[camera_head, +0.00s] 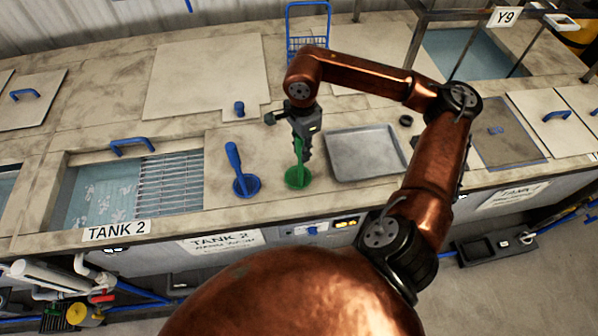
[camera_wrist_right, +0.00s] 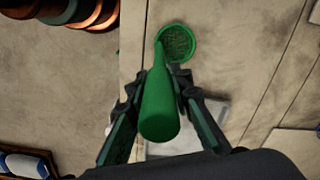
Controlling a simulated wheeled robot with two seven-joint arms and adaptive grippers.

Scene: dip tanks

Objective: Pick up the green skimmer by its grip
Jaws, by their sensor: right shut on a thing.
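The green skimmer (camera_head: 297,178) stands near the front edge of the counter, its round mesh head down and its grip up. My right gripper (camera_head: 302,146) comes down over it and is shut on the grip. In the right wrist view the green grip (camera_wrist_right: 160,110) lies between the two fingers of my right gripper (camera_wrist_right: 165,105), and the mesh head (camera_wrist_right: 176,43) shows beyond it. I cannot tell whether the head still touches the counter. My left gripper is not in view.
A blue skimmer (camera_head: 244,182) stands just left of the green one. A grey metal tray (camera_head: 365,153) lies to the right. The open tank with a grate (camera_head: 168,185) is at the left. A blue wire basket (camera_head: 307,42) is behind. The counter's front edge is close.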

